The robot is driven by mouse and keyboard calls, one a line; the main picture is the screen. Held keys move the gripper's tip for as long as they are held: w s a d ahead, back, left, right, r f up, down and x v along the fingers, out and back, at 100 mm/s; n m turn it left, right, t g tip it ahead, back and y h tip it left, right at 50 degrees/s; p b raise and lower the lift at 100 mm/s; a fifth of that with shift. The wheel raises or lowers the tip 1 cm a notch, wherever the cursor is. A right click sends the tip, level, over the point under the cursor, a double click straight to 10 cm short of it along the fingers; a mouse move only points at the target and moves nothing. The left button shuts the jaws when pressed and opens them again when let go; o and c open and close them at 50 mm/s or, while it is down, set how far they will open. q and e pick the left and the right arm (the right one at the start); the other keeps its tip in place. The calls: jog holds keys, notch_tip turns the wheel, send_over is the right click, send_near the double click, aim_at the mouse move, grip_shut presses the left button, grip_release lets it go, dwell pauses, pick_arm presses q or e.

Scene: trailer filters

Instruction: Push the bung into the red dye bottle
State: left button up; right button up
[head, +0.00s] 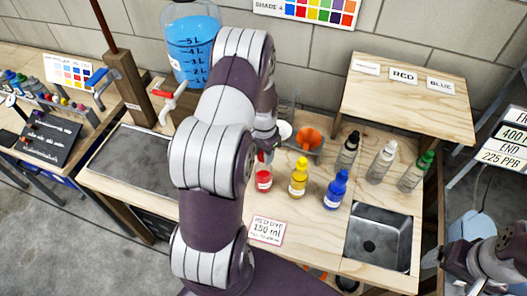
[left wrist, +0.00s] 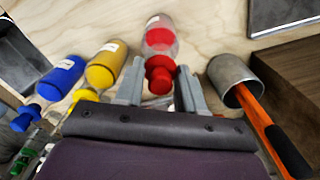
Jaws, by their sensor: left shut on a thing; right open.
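The red dye bottle (head: 263,178) stands upright on the wooden bench, with red liquid low in it. It also shows in the left wrist view (left wrist: 160,40). My left gripper (left wrist: 160,72) is at its mouth, with one finger on each side of the red bung (left wrist: 160,82), shut on it. The bung is in line with the bottle's neck; I cannot tell how deep it sits. In the head view my left arm hides most of this gripper. My right gripper (head: 440,259) is open at the lower right edge, away from the bottles.
Yellow (head: 298,180) and blue (head: 336,190) bottles stand right of the red one. Black, white and green-capped bottles (head: 383,162) stand behind, near the sink (head: 377,238). A metal cup with an orange-handled tool (left wrist: 232,75) is close beside my left gripper.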

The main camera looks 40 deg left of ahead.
pick_arm(q)
jog(key=shift+s+d+f, duration=0.1)
jog(key=shift+s+f, duration=0.1)
jog(key=shift+s, duration=0.05)
dwell(0.5)
jog(key=o, duration=1.2)
jog(key=shift+w, duration=0.2)
jog(key=shift+c, duration=0.2)
jog(key=o, duration=0.5)
jog(key=shift+r+p, duration=2.85)
jog(key=shift+r, duration=0.75)
